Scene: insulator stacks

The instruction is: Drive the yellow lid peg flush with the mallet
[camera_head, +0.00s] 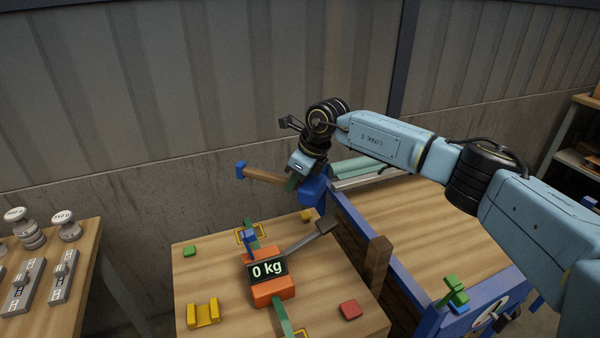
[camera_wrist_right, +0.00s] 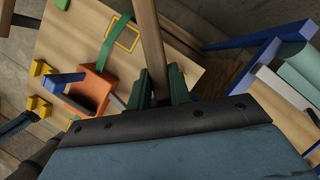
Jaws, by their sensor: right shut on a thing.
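My right gripper (camera_head: 293,182) is shut on a wooden handle (camera_head: 265,175) with a small blue block at its far left end. It appears to be the mallet, held above the back of the small wooden table. In the right wrist view the handle (camera_wrist_right: 152,45) runs up from between the green fingers (camera_wrist_right: 160,92) and out of the frame. My left gripper is not in view.
An orange scale (camera_head: 273,290) reading "0 kg" stands on the table (camera_head: 225,275), with a grey lever (camera_head: 308,242) beside it. A yellow cradle (camera_head: 203,314) and red block (camera_head: 350,310) lie in front. A blue-edged wooden bench (camera_head: 430,225) adjoins on the right; a wall stands behind.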

